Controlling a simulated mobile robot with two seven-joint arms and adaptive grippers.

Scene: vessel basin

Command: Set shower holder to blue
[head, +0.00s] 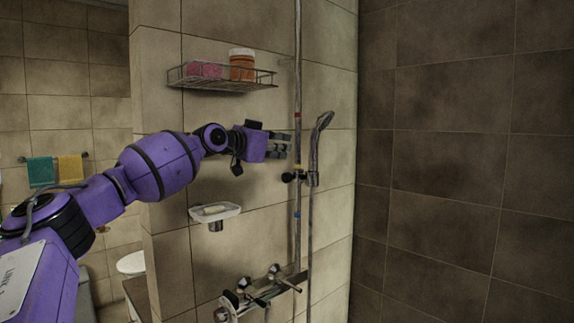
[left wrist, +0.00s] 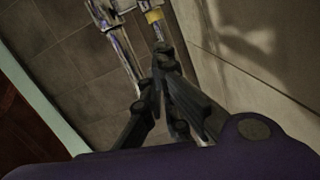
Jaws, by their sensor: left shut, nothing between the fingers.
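The shower holder (head: 312,178), with a black knob (head: 288,177) on its left, sits on a vertical rail (head: 297,60). It is between a red band (head: 297,115) above and a blue band (head: 297,215) below. The hand shower (head: 321,122) stands up from the holder, its hose hanging down. My left gripper (head: 285,145) is shut and empty, beside the rail, above the knob and below the red band. In the left wrist view its closed fingertips (left wrist: 165,52) are near a metal rod with a yellow band (left wrist: 154,16). Contact cannot be told.
A wire shelf (head: 222,83) with a pink item and an orange jar is above my left arm. A soap dish (head: 214,212) is below it. A mixer tap (head: 262,290) is at the bottom. The dark tiled wall at right is bare.

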